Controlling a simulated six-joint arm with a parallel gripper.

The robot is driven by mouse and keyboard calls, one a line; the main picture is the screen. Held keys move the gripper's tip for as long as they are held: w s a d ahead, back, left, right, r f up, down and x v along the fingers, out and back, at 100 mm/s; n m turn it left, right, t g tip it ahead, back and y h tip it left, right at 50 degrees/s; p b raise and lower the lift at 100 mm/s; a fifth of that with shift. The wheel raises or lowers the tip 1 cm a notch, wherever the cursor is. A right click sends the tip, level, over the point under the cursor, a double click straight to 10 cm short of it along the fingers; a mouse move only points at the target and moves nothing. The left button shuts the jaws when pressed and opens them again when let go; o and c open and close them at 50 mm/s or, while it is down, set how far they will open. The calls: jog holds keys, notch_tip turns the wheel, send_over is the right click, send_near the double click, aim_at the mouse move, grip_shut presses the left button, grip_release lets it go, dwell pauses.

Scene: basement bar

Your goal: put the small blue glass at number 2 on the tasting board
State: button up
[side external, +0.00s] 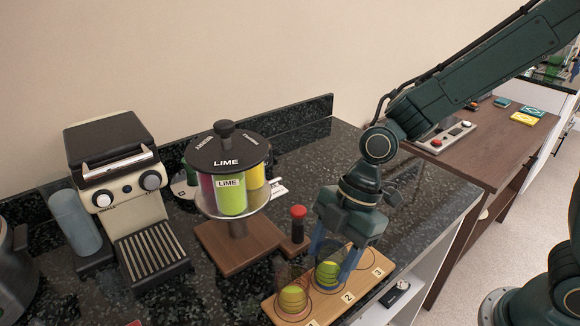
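The wooden tasting board (371,287) lies at the counter's front edge, with number tags 1, 2 and 3 along its near side. A clear glass (291,298) with yellow-green contents stands at number 1. A second small glass (327,275) with green and yellow contents stands upright at number 2; its own tint is hard to tell. My gripper (333,262) points down over number 2, with bluish fingers on either side of this glass. I cannot tell whether the fingers press on it or stand just clear. The ring at number 3 looks empty.
A round dispenser labelled LIME (229,178) stands on a wooden base behind the board. A coffee machine (122,190) is at the left. A lower brown cabinet (485,153) is at the right.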

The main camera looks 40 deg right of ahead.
jog(key=shift+o, duration=1.1)
jog(key=shift+r, duration=0.2)
jog(key=v, duration=1.2)
jog(key=s+d+r+m+t+h, duration=0.4)
jog(key=s+d+m, duration=0.8)
jog(key=m, duration=0.6)
jog(key=shift+s+d+t, duration=0.2)
jog(key=shift+d+t, duration=0.6)
jog(key=shift+d, duration=0.4)
